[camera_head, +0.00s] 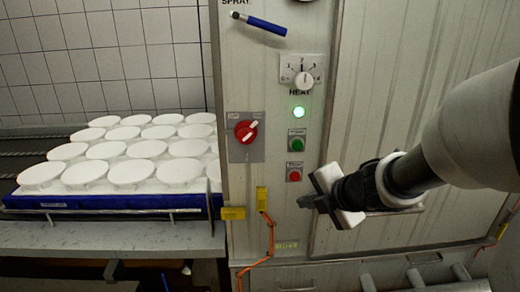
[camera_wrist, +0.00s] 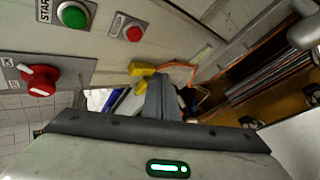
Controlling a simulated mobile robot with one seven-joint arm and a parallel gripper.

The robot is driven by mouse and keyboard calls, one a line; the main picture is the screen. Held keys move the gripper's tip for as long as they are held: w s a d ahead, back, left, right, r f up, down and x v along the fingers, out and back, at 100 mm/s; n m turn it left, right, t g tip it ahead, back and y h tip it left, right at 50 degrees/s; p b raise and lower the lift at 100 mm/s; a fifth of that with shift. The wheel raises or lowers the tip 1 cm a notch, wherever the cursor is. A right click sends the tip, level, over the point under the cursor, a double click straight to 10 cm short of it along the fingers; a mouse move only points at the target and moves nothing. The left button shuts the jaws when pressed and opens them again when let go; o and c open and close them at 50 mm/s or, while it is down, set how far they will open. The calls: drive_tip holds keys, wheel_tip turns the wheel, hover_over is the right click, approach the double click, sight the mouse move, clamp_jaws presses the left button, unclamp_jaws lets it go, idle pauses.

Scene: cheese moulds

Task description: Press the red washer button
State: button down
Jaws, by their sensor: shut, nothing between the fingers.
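The red washer button (camera_head: 294,175) is a small round red button on a pale plate, low on the washer's front panel in the head view. It also shows at the top of the wrist view (camera_wrist: 134,33). A green button (camera_head: 297,143) sits above it in the head view; the wrist view shows it marked START (camera_wrist: 73,15). My gripper (camera_head: 304,202) is shut and empty. In the head view its tip appears just below and right of the red button. In the wrist view a gap shows between the fingers (camera_wrist: 162,85) and the button. I see no contact.
A red rotary switch (camera_head: 245,131) is left of the buttons. A heat dial (camera_head: 304,79), a lit green lamp (camera_head: 299,110) and a blue spray lever (camera_head: 264,24) are above. A blue tray (camera_head: 110,202) of several white moulds stands at left. Yellow blocks (camera_head: 233,213) and an orange cable (camera_head: 270,238) are below.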

drive_tip(key=w, duration=0.7)
drive_tip(key=shift+w+p, duration=0.15)
drive_tip(key=shift+p, duration=0.15)
drive_tip(key=shift+w, duration=0.1)
idle(1.6)
drive_tip(key=shift+w, duration=0.3)
drive_tip(key=shift+w+p, duration=0.45)
drive_tip(key=shift+w, duration=0.05)
idle(0.7)
drive_tip(key=shift+s, duration=0.9)
drive_tip(key=s, duration=0.5)
idle(0.4)
